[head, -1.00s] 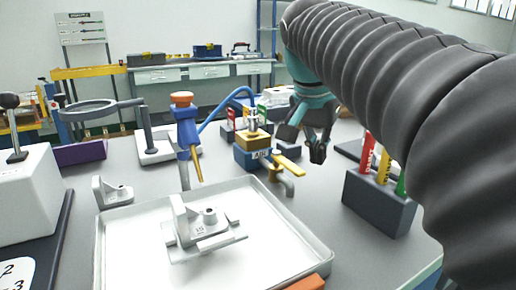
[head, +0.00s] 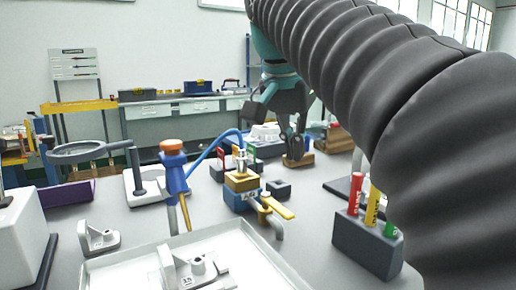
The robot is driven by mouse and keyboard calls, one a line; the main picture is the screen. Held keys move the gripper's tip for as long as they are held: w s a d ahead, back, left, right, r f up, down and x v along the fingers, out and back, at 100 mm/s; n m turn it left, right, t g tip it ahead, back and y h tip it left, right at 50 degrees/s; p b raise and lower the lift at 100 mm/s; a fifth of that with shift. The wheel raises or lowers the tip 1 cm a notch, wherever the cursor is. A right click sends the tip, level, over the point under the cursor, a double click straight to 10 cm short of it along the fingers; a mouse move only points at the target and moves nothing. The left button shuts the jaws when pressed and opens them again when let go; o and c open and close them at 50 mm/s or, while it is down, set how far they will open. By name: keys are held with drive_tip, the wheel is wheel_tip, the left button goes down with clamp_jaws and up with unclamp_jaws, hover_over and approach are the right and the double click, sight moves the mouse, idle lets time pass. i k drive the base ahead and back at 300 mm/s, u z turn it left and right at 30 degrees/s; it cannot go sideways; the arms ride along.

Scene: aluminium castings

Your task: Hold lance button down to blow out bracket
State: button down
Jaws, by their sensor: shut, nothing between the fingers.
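The lance (head: 178,182) stands upright behind the white tray (head: 118,262), with a blue body, an orange button (head: 173,146) on top and a blue hose running off to the right. The grey bracket (head: 172,268) is in the tray, its lower part cut off by the picture's bottom edge. A blue and tan air valve block (head: 241,195) with a yellow lever (head: 277,208) stands right of the lance. My gripper (head: 294,150) is shut and empty, above and behind the valve, well to the right of the lance and apart from the button.
A second grey bracket (head: 98,238) stands on the table left of the tray. A ring magnifier (head: 82,153) is at the left. A dark holder (head: 362,245) with red, yellow and green markers is at the right. A small dark block (head: 278,187) sits beside the valve.

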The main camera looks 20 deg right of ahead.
sight(171, 147)
drive_tip(key=k, duration=1)
